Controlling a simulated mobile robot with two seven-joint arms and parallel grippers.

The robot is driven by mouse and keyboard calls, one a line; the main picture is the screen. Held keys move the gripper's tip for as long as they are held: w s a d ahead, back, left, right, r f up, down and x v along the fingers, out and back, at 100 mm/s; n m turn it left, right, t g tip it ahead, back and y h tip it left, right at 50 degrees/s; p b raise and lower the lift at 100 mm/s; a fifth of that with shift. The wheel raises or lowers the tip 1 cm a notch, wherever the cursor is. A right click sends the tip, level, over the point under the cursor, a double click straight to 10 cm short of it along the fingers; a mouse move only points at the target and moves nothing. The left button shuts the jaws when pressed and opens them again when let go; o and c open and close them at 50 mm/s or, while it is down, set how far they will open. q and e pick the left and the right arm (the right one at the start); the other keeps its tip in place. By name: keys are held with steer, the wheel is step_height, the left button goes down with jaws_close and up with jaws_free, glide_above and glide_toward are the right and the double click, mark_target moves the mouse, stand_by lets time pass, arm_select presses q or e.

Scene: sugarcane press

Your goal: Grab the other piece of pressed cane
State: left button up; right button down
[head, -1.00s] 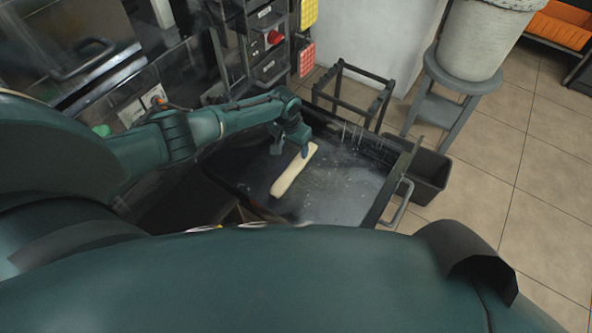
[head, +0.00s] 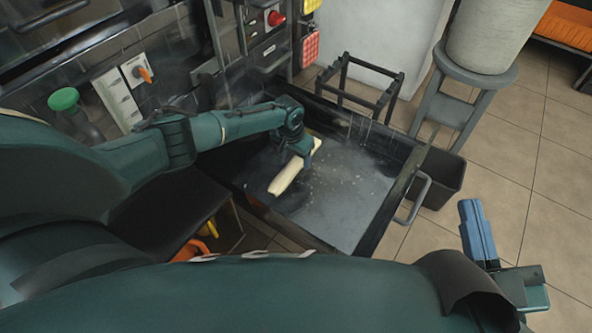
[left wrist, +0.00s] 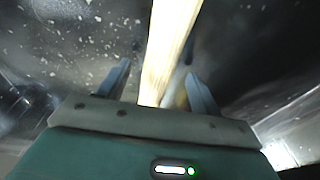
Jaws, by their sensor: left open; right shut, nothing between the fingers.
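A long pale piece of pressed cane (head: 285,178) lies slanted in the grey tray (head: 375,205). My left gripper (head: 290,165) is over the cane and hides part of its middle. In the left wrist view the cane (left wrist: 171,40) runs down toward the gap between the two blue fingers of my left gripper (left wrist: 160,84). The fingers are apart, one on each side of the cane's line, and not closed on it. My right gripper (head: 478,235) is shut and empty at the lower right, outside the tray.
A dark bin (head: 437,178) stands beside the tray's right side, by a handle (head: 415,200). A grey stool (head: 468,85) with a large pale container is behind it. A black frame (head: 360,85) stands at the back. Tiled floor at right is open.

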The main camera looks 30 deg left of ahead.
arm_select(q)
steer(key=shift+w+f+b, duration=0.15)
steer(key=shift+f+b, duration=0.35)
steer(key=shift+f, duration=0.35)
arm_select(e)
steer(key=shift+w+d+r+n+t+y, duration=0.1)
steer(key=shift+w+r+n+t+y, duration=0.2)
steer(key=shift+r, duration=0.2)
steer(key=shift+w+r+n+t+y, duration=0.1)
steer(key=shift+r+n+t+y, duration=0.1)
steer(key=shift+r+n+y, duration=0.25)
arm_select(q)
steer(key=shift+c, duration=0.3)
steer(key=c, duration=1.1)
steer(key=shift+r, duration=0.1)
